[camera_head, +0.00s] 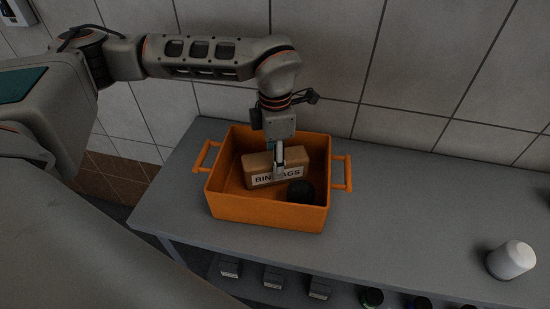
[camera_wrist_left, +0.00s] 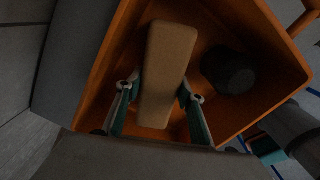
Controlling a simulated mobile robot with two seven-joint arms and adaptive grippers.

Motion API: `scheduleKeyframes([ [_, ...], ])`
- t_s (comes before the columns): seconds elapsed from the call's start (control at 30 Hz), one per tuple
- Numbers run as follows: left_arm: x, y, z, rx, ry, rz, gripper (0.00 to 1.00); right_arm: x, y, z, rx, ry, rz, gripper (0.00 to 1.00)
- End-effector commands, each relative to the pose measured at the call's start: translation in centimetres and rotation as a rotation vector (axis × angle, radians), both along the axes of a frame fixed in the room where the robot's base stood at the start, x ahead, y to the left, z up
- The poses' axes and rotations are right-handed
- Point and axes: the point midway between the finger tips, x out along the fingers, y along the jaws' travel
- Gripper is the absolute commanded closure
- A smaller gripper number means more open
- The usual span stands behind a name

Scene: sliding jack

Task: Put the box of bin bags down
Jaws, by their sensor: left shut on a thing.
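The box of bin bags (camera_head: 262,180) is a brown carton with a white label, inside the orange crate (camera_head: 262,215). It also shows from above in the left wrist view (camera_wrist_left: 166,70), lying lengthwise between the fingers. My left gripper (camera_head: 279,162) reaches down into the crate and is shut on the box, with one finger over the label. In the wrist view its fingers (camera_wrist_left: 158,100) sit on both sides of the box. I cannot tell whether the box touches the crate floor. My right gripper is not in view.
A black round object (camera_head: 300,191) is in the crate, right of the box. The crate stands on a grey table (camera_head: 420,215) against a tiled wall. The table between is clear. Several small items sit on a shelf below.

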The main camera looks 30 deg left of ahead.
Motion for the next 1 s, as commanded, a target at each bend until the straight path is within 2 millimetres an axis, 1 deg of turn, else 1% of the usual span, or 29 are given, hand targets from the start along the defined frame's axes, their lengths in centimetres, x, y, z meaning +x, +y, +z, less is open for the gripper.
scheduleKeyframes([
  [0.1, 0.0, 0.0, -0.3, 0.000, 0.000, 0.000, 0.92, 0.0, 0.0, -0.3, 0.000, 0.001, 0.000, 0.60],
  [0.13, 0.0, 0.0, -0.4, 0.001, 0.001, 0.000, 0.60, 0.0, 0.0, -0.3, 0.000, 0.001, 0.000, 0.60],
  [0.2, 0.0, 0.0, -0.3, 0.000, 0.000, 0.000, 0.46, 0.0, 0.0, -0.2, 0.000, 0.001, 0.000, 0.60],
  [0.53, 0.0, 0.0, -0.2, 0.000, 0.000, 0.000, 0.46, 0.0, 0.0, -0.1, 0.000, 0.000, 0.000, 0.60],
  [0.67, 0.0, 0.0, 0.7, 0.000, -0.001, 0.000, 0.46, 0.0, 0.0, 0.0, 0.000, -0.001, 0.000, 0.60],
  [0.77, 0.1, 0.0, 2.1, 0.000, -0.003, -0.001, 0.46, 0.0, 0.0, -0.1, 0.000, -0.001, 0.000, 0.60],
  [1.0, 0.1, 0.0, 7.1, 0.000, -0.004, 0.000, 0.46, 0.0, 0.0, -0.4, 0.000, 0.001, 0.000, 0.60],
])
